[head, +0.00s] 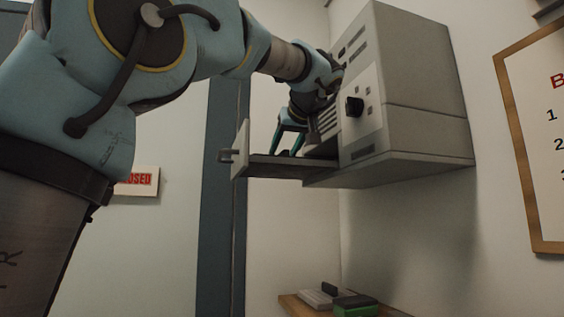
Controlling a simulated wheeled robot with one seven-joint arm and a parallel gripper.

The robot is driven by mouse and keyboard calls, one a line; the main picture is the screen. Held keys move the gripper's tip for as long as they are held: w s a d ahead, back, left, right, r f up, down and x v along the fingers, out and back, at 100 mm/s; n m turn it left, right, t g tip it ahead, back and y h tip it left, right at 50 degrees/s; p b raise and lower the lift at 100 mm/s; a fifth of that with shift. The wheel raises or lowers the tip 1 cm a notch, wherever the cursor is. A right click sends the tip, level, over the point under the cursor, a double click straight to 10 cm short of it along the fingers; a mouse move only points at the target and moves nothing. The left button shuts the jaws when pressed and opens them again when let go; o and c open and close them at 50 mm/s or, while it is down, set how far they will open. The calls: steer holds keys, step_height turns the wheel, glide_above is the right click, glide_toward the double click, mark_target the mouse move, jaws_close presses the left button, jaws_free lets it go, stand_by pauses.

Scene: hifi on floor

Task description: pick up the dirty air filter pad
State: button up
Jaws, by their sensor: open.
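A grey box-shaped unit (415,100) is fixed to the wall, and its drawer (240,155) is pulled out to the left. My gripper (288,148) points down over the open drawer, its two green-edged fingers apart and their tips close to the drawer. I cannot make out the dirty air filter pad for certain. A dark flat strip shows along the drawer below the fingers, but I cannot tell whether it is the pad or the drawer itself. I cannot see anything between the fingers.
A wooden shelf (292,306) below holds a pale block with a dark handle (322,297) and a green block (355,306). A framed board (540,140) hangs at right, and a red-lettered sign (140,182) at left. Space under the unit is clear.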

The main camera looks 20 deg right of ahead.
steer(key=shift+x, duration=1.25)
jaws_close()
steer(key=shift+r, duration=0.1)
